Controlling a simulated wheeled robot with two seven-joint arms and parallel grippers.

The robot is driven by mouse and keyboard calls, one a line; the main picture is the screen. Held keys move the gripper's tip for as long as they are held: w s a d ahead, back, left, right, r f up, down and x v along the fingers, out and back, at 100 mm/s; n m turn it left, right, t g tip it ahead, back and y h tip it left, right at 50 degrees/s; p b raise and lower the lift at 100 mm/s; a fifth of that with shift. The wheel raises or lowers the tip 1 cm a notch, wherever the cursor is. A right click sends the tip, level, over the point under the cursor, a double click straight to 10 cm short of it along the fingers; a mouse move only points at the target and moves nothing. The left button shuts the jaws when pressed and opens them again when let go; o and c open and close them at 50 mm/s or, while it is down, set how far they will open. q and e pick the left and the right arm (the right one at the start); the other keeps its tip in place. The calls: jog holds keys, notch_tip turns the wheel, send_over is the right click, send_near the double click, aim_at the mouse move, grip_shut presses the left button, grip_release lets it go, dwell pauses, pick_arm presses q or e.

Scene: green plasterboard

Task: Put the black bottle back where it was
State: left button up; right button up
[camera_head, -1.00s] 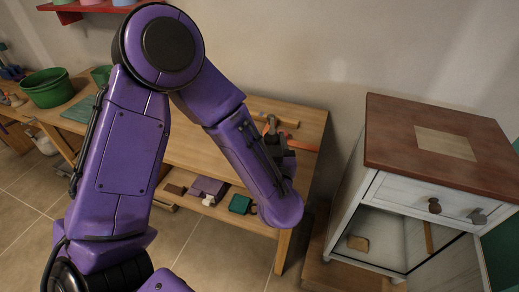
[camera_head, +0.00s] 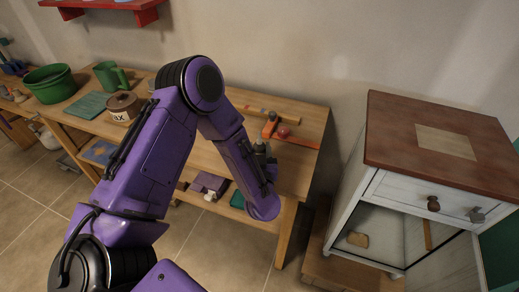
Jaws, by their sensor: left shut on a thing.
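My left arm comes in from the left, and its gripper (camera_head: 263,158) is at the right part of the wooden workbench (camera_head: 298,172). The gripper is shut on a dark thing, which I take to be the black bottle. The wrist and fingers hide most of it, and I cannot tell whether it touches the bench top. My right gripper is not in view.
An orange-red tool (camera_head: 270,124) and a red ball (camera_head: 283,131) lie just behind the gripper. A brown pot (camera_head: 122,105), green mug (camera_head: 110,75) and green tub (camera_head: 50,84) stand left. A white cabinet (camera_head: 430,150) with a brown top stands right.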

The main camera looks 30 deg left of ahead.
pick_arm(q)
jog(key=o, duration=1.1)
jog(key=shift+w+f, duration=0.1)
jog(key=shift+r, duration=0.25)
jog(key=b+v, duration=0.2)
jog(key=v, duration=1)
jog(key=shift+b, duration=0.3)
